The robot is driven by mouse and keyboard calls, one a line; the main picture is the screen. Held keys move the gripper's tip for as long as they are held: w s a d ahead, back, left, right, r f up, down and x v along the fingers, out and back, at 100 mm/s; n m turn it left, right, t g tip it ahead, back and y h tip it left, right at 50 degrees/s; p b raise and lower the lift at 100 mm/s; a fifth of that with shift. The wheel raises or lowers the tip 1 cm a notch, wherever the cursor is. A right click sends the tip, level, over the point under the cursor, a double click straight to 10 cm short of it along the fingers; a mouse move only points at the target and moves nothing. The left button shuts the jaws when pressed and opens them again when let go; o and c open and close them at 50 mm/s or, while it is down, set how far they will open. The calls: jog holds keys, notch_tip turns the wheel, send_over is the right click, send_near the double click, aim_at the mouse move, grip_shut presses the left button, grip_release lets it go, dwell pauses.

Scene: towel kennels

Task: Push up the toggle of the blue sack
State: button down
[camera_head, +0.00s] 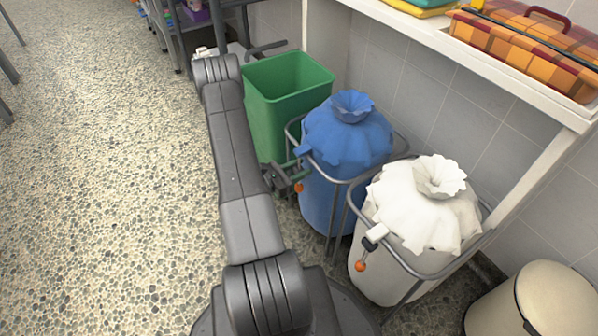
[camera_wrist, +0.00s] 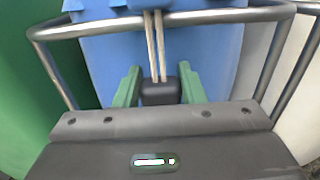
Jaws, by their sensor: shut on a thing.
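The blue sack (camera_head: 345,140) hangs in a metal ring frame, its gathered neck on top; its lower front fills the middle of the wrist view (camera_wrist: 108,65). Its dark toggle (camera_wrist: 160,93) sits on two pale cords (camera_wrist: 155,45) that run up over the metal rail to the sack. My gripper (camera_head: 290,176) is at the left front of the blue sack. In the wrist view its green fingers (camera_wrist: 160,88) are shut on the toggle, below the rail. An orange ball (camera_head: 299,188) hangs just below the fingers. In the head view the gripper mostly hides the toggle.
A green bin (camera_head: 285,85) stands left of the blue sack. A white sack (camera_head: 425,215) with its own toggle (camera_head: 376,236) stands to the right. A beige bin (camera_head: 545,300) is at bottom right. A shelf (camera_head: 440,38) overhangs behind. The pebbled floor (camera_head: 100,180) at left is clear.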

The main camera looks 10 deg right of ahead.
aim_at(298, 169)
notch_tip(298, 169, up, 5)
jog(key=shift+r+p, duration=0.15)
jog(key=shift+p, duration=0.9)
jog(key=c, duration=0.9)
grip_release()
jog(key=shift+a, duration=0.1)
jog(key=shift+p+v, duration=1.2)
jog(key=shift+v, duration=5.55)
